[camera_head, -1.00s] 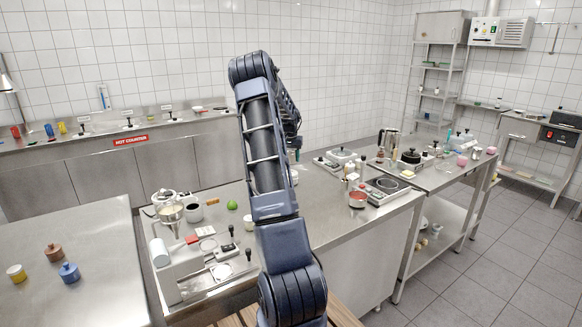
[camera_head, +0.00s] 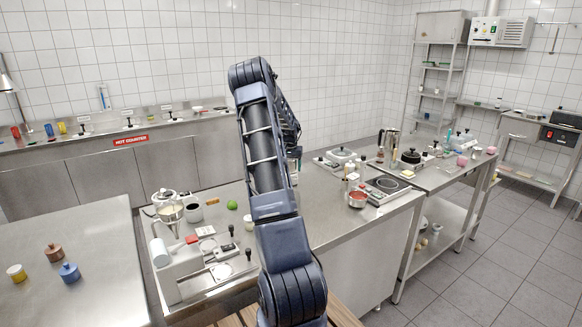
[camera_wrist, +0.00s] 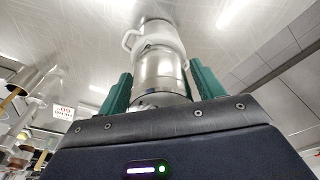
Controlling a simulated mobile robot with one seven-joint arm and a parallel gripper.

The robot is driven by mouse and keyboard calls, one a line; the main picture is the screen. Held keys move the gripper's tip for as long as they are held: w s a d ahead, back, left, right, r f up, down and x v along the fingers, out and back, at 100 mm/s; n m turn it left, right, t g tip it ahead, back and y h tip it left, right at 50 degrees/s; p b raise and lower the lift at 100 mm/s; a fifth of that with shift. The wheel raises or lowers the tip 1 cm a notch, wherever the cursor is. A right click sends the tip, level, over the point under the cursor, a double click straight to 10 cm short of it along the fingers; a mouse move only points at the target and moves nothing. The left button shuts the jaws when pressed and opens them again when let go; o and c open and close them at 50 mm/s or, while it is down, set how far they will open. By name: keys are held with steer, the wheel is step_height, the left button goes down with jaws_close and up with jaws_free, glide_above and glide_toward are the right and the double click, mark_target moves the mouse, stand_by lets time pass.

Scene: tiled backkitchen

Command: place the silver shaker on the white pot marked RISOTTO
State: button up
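In the wrist view, a silver shaker (camera_wrist: 160,72) stands between the two teal fingers of my gripper (camera_wrist: 161,88). The fingers lie close along both its sides, and the gripper looks shut on it. A white pot (camera_wrist: 157,38) with a side handle shows directly beyond the shaker, in line with it. Whether the two touch I cannot tell. No RISOTTO marking is readable. In the head view my arm hides the gripper, the shaker and this pot.
The long steel counter (camera_head: 325,228) holds a red pan (camera_head: 358,200) and a hob (camera_head: 388,185) right of my arm. A side table (camera_head: 70,225) holds small pots.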

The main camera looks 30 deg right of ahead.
mark_target(290, 160)
steer(key=shift+o, duration=0.3)
steer(key=r, duration=0.4)
steer(key=s+a+r, duration=0.1)
steer(key=r, duration=0.7)
steer(key=shift+s+a+r, duration=0.1)
steer(key=shift+s+a, duration=0.05)
steer(key=shift+a, duration=0.05)
steer(key=s+a+r+n+t+y, duration=0.1)
steer(key=s+a+r, duration=0.45)
steer(key=a, duration=0.35)
steer(key=s+a+r+n, duration=0.2)
steer(key=s+a+r, duration=0.2)
steer(key=s+a, duration=0.3)
steer(key=s+a+r+n+t+y, duration=0.1)
steer(key=s+a+r, duration=0.35)
steer(key=a, duration=0.55)
steer(key=s+a+f+n, duration=0.2)
steer(key=s+a, duration=0.6)
steer(key=s, duration=0.4)
steer(key=s+a+f+n+t, duration=0.1)
steer(key=s+a+n, duration=0.2)
steer(key=s+a, duration=0.5)
steer(key=s, duration=0.4)
steer(key=shift+f+h, duration=0.4)
